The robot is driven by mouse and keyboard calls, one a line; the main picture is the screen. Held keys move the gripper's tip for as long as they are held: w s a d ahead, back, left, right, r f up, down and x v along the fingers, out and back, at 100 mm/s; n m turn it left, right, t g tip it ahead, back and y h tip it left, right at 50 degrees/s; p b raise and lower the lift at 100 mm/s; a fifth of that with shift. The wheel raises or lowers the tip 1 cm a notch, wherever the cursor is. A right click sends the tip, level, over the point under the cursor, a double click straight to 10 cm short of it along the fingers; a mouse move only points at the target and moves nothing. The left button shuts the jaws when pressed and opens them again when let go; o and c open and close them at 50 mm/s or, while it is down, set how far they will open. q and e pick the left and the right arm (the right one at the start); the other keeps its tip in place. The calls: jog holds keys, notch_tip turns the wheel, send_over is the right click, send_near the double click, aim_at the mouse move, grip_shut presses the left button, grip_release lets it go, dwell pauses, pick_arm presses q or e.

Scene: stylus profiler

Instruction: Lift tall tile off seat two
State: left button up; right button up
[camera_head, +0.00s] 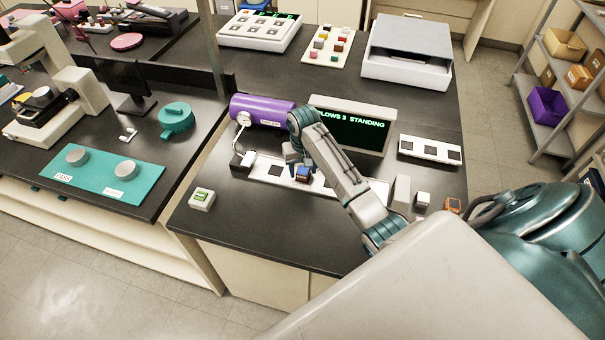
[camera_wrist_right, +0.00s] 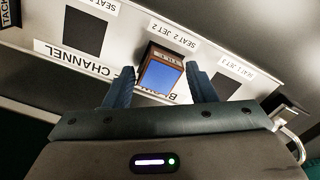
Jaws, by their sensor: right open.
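The tall tile (camera_wrist_right: 161,76) has a blue top face and brown sides. It stands at the label reading SEAT 2 JET 2 on the white channel strip (camera_wrist_right: 125,45). In the head view the tile (camera_head: 304,174) shows small beside my right gripper (camera_head: 295,170), partly hidden by the arm. In the wrist view my right gripper (camera_wrist_right: 160,68) is open, one finger on each side of the tile, with gaps visible between. I cannot tell how far above the strip the fingertips are. My left gripper is not in view.
A purple cylinder (camera_head: 262,110) lies behind the strip's left end, and a black display (camera_head: 352,128) reading "LOWS 3 STANDING" stands behind. A small white box (camera_head: 202,199) with a green top sits at the front left. A second white strip (camera_head: 430,150) lies to the right.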

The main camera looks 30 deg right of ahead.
dwell(0.4)
jog(key=shift+p, duration=0.45)
grip_shut()
